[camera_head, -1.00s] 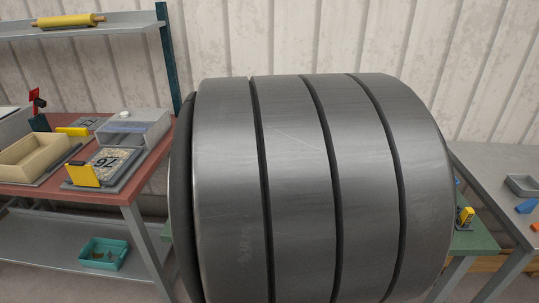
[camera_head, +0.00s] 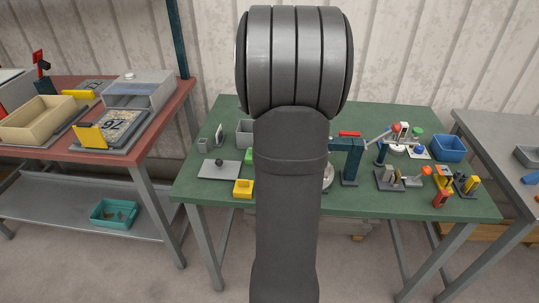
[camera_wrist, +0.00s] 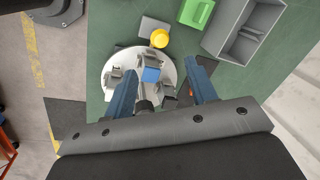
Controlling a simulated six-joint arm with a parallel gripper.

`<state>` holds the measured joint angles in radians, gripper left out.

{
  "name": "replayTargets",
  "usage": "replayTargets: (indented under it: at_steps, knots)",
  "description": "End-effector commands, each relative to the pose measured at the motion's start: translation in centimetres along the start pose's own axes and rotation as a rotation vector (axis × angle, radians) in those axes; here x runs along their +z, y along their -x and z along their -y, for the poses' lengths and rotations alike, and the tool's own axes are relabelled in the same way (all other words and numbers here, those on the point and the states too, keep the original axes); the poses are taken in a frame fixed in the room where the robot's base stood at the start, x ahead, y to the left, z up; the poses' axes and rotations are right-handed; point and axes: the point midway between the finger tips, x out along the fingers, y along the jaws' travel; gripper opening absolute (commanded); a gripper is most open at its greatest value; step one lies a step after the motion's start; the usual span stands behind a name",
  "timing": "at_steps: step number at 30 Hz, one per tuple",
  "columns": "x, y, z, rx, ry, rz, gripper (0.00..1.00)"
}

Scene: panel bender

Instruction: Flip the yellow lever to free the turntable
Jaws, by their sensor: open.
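My gripper (camera_wrist: 161,68) is open, with its two blue fingers spread above the turntable (camera_wrist: 112,82), a pale round disc. Several grey blocks and a blue block (camera_wrist: 151,75) sit on the disc. The blue block lies between the fingers in the picture, and nothing is seen gripped. A round yellow piece (camera_wrist: 160,38) shows at the disc's far edge beside a grey plate (camera_wrist: 153,26); I cannot tell if it is the lever. In the head view my arm hides the gripper and most of the disc, whose right edge (camera_head: 328,176) shows.
The green table (camera_head: 225,196) holds a grey bin (camera_wrist: 245,30), a green box (camera_wrist: 197,13), a yellow box (camera_head: 243,188) and a blue press with a red handle (camera_head: 349,133). Small fixtures and a blue bin (camera_head: 449,148) crowd the right. A red table (camera_head: 150,138) stands left.

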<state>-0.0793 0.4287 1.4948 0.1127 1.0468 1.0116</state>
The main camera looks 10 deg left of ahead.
Motion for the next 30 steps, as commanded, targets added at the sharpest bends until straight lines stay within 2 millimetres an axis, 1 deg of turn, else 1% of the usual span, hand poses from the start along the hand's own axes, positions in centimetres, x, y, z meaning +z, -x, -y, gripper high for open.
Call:
replayTargets:
  at_steps: [1, 9, 12, 15, 20, 28, 29, 30]
  knots:
    - [0.0, -1.3, -0.1, 0.004, 0.000, 0.002, 0.52]
    - [0.0, -7.0, -0.1, 0.003, 0.000, 0.001, 0.52]
    - [0.0, -8.6, 0.0, 0.001, 0.000, 0.000, 0.52]
    - [0.0, -9.8, 0.0, 0.001, 0.000, -0.001, 0.52]
    - [0.0, -10.7, 0.0, 0.000, 0.000, -0.001, 0.52]
    - [0.0, -10.8, 0.0, -0.001, 0.000, -0.001, 0.52]
    - [0.0, -10.8, 0.0, -0.001, 0.000, -0.001, 0.48]
    - [0.0, -10.8, 0.0, -0.001, 0.000, -0.002, 0.40]
